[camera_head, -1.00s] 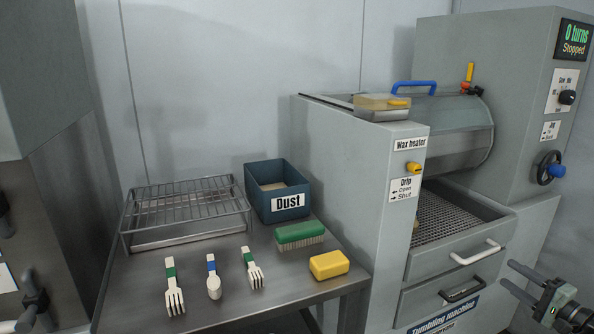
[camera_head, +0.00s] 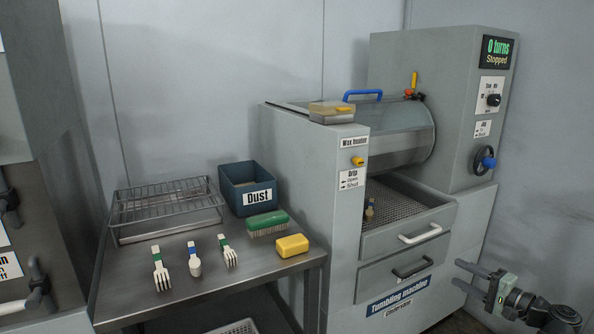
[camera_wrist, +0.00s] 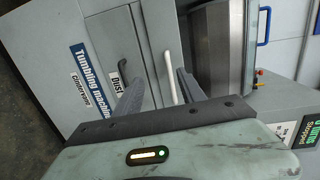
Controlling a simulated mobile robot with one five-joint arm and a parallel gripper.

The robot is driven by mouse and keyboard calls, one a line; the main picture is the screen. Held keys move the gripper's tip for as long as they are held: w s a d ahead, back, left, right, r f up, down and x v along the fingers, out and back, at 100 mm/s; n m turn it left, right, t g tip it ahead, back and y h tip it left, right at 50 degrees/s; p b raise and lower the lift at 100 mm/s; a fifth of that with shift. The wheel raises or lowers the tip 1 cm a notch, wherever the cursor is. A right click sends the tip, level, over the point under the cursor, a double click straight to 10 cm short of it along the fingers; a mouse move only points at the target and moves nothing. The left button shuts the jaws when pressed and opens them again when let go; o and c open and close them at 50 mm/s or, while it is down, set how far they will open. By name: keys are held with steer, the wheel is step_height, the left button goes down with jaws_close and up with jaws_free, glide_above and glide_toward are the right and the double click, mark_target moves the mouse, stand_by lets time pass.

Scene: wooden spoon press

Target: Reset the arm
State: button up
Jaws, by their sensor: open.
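My gripper (camera_head: 464,275) is at the lower right of the head view, in front of the tumbling machine (camera_head: 400,255) and to the right of its drawers. Its two fingers are apart and nothing is between them. In the wrist view the open fingers (camera_wrist: 158,92) point toward the machine's drawer fronts, with the white drawer handle (camera_wrist: 171,77) and the dark drawer handle (camera_wrist: 124,74) beyond them. My gripper appears apart from the machine.
A steel table (camera_head: 190,300) holds a wire rack (camera_head: 168,200), a blue Dust bin (camera_head: 245,175), a green brush (camera_head: 267,222), a yellow block (camera_head: 292,245) and three utensils, including a spoon (camera_head: 195,265). The wall (camera_head: 545,150) side at right is clear.

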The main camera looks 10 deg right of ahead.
steer(key=w+a+r+n+g+y+p, duration=0.1)
steer(key=w+a+r+n+g+p, duration=0.25)
steer(key=a+p, duration=0.7)
steer(key=w+a+n+g+y+p, duration=0.1)
steer(key=w+a+n+g+p, duration=0.35)
steer(key=a, duration=1.05)
steer(key=s+a+r+n+g+h+p, duration=0.2)
steer(key=a+r+n+g+h+p, duration=0.1)
steer(key=a+p, duration=0.5)
steer(key=s+a+r+n+g+h+p, duration=0.2)
steer(key=a+r+n+g+h+p, duration=0.1)
steer(key=a+p, duration=0.6)
step_height(320, 180, up, 2)
steer(key=shift+a+r+g+h+p, duration=0.1)
steer(key=shift+a+g+h+p, duration=0.2)
steer(key=shift+a+g+h, duration=0.6)
steer(key=shift+d, duration=0.1)
steer(key=shift+c, duration=0.4)
